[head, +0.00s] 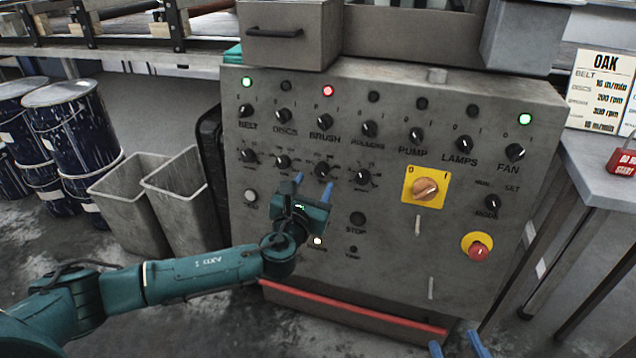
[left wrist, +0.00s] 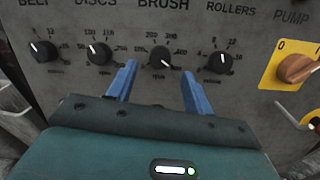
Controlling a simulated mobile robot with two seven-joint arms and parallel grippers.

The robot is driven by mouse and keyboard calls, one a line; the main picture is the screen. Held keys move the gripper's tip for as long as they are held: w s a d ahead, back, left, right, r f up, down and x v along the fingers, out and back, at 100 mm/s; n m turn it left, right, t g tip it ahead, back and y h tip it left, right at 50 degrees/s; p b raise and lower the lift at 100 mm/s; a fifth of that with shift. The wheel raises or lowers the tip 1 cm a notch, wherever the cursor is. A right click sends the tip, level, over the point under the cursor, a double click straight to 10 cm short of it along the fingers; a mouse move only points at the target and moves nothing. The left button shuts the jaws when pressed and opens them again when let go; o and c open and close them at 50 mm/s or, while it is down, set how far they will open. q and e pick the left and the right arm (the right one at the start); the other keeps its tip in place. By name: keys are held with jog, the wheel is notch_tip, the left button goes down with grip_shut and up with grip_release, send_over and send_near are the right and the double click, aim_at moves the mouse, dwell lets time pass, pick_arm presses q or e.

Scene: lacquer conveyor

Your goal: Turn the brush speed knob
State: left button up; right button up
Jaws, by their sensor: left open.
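The brush speed knob (head: 322,169) is a small black dial in the lower knob row, under the BRUSH switch (head: 321,122). In the left wrist view the knob (left wrist: 161,58) has its white pointer aimed to the lower right. My left gripper (head: 312,184) is open and empty in front of the panel. Its two blue fingers (left wrist: 158,78) stand on either side of the knob, a little below it in the picture, and do not visibly touch it. My right gripper (head: 457,345) shows only its parted blue fingertips at the bottom edge.
The discs knob (head: 283,161) and rollers knob (head: 362,176) flank the brush knob closely. A yellow-plated orange switch (head: 425,190) and a red stop button (head: 478,252) are on the panel's right. Grey bins (head: 130,190) and drums (head: 70,125) stand left. A sign reads OAK (head: 601,90).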

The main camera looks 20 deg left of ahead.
aim_at(320, 172)
pick_arm(q)
jog(key=shift+w+b, duration=0.45)
jog(key=shift+w, duration=1.6)
jog(key=shift+c, duration=0.3)
jog(key=c, duration=0.9)
